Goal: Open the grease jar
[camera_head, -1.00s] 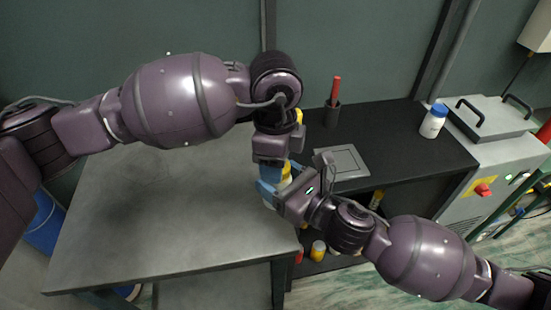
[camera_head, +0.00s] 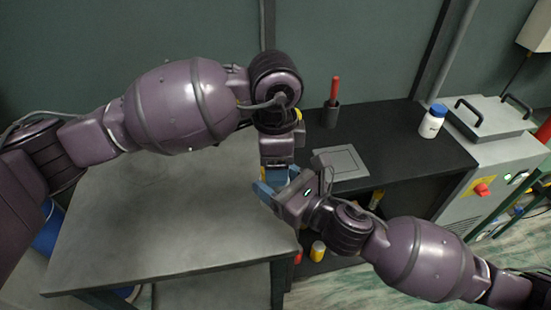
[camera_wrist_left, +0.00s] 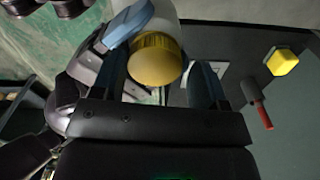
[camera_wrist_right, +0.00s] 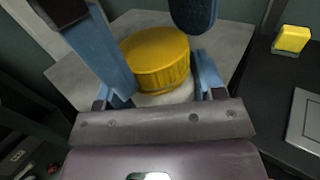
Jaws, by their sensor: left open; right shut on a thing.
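The grease jar has a white body and a ribbed yellow lid. My right gripper (camera_wrist_right: 158,78) is shut on the white body (camera_wrist_right: 165,97), below the yellow lid (camera_wrist_right: 155,56). In the left wrist view the lid (camera_wrist_left: 154,60) lies between the spread fingers of my open left gripper (camera_wrist_left: 160,85); I cannot tell whether they touch it. A right finger shows beside the white body there. In the head view my left gripper (camera_head: 276,176) and my right gripper (camera_head: 279,194) meet over the table's right edge and hide most of the jar.
The grey table (camera_head: 150,215) is bare. Beside it, a black counter (camera_head: 400,140) holds a red-handled tool (camera_head: 335,88) in a dark cup, a grey square plate (camera_head: 341,163) and a white bottle with a blue cap (camera_head: 432,123). A yellow block (camera_wrist_right: 291,40) stands near the wall.

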